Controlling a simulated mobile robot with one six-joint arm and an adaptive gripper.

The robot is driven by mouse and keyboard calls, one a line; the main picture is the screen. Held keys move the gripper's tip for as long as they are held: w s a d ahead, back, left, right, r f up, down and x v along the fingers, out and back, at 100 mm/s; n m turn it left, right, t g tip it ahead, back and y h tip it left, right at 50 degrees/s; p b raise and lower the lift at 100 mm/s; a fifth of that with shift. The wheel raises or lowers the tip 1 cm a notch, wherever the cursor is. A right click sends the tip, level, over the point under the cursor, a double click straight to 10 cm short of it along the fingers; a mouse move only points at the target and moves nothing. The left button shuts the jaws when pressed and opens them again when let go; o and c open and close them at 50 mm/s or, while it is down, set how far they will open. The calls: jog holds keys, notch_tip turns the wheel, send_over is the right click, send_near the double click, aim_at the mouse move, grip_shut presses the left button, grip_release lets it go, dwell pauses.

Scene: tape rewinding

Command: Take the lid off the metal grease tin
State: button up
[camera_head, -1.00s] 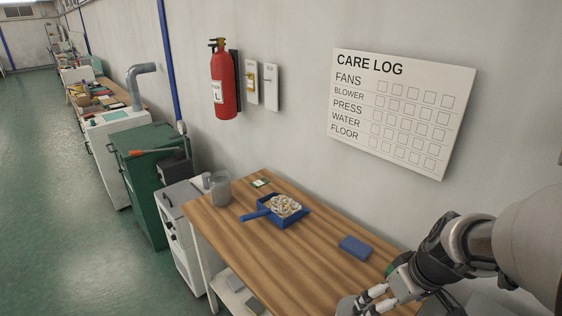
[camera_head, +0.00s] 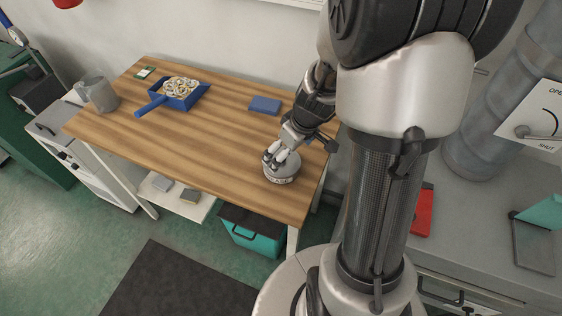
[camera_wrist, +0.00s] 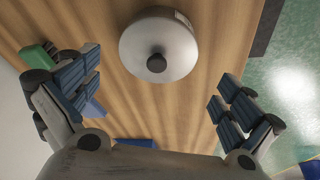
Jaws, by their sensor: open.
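The grease tin (camera_head: 281,177) is a small round metal tin with a dark label, near the right front of the wooden table. In the wrist view the tin's lid (camera_wrist: 180,42) is a grey metal disc with a dark round knob (camera_wrist: 156,63) in its middle. The lid sits on the tin. My gripper (camera_head: 276,157) is at the tin's top in the head view and hides part of it. In the wrist view my gripper (camera_wrist: 156,85) is open and empty, with its fingers wide on either side of the knob's line and the tin beyond them.
A teal box (camera_head: 251,232) stands below. A grey counter (camera_head: 470,215) is at the right. The table's middle is clear.

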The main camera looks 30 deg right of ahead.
aim_at(291, 165)
jog(key=b+x, duration=0.1)
jog(key=x, duration=0.1)
jog(key=w+x, duration=0.1)
jog(key=x, duration=0.2)
jog(key=shift+r+b, duration=0.1)
jog(key=shift+b, duration=0.3)
jog(key=shift+s+a, duration=0.1)
jog(key=shift+s, duration=0.05)
jog(key=c, duration=0.9)
jog(key=shift+s, duration=0.1)
jog(key=c, duration=0.3)
jog(key=shift+c, duration=0.2)
